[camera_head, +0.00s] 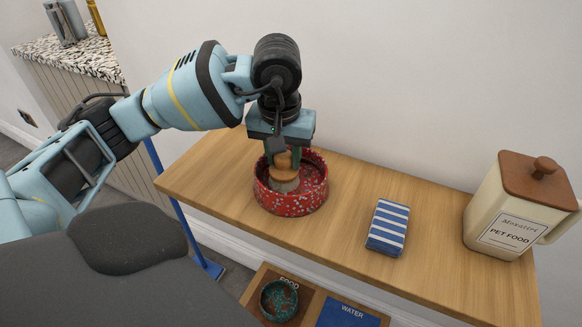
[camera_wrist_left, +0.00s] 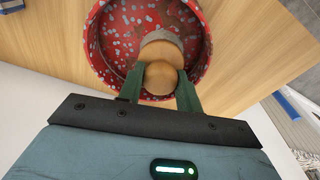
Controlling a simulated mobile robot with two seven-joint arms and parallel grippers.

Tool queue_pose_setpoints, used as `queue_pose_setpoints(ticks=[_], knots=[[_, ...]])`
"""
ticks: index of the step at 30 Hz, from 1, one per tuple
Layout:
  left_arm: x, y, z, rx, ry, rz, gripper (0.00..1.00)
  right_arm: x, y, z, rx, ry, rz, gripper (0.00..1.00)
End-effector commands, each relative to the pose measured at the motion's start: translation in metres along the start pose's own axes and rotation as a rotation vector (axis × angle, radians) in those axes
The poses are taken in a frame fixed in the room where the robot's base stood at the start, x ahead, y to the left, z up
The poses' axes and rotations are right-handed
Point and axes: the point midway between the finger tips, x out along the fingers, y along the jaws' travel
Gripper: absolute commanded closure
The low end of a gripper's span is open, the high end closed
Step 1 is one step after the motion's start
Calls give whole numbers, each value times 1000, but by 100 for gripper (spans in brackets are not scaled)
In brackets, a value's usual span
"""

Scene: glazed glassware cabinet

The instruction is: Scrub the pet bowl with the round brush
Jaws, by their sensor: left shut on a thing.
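The pet bowl (camera_head: 289,204) is red with pale speckles and stands upright on the wooden shelf. In the left wrist view the bowl (camera_wrist_left: 106,45) shows brownish marks on its inside. My left gripper (camera_head: 283,157) is shut on the round brush (camera_head: 285,176), which has a knobbed wooden handle. The brush (camera_wrist_left: 162,52) is inside the bowl with its head low; whether the bristles touch the bowl floor I cannot tell, as they are mostly hidden. My right gripper is not in view.
A blue-and-white striped cloth (camera_head: 387,228) lies right of the bowl. A cream pet food canister (camera_head: 503,213) with a wooden lid stands at the shelf's right end. Below are a teal speckled bowl (camera_head: 279,299) at the FOOD mark and a blue WATER panel (camera_head: 347,314). Shelf between bowl and cloth is clear.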

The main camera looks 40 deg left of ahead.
Motion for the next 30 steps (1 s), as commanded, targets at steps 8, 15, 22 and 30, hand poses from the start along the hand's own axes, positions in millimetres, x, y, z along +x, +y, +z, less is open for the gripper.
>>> queue_pose_setpoints(ticks=[8,15,22,30], knots=[[0,4,2,1,-1,1,84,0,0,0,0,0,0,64],[1,11,6,2,-1,2,84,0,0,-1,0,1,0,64],[1,15,7,3,-3,2,83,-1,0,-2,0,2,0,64],[0,22,11,3,-3,1,84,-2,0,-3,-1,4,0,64]])
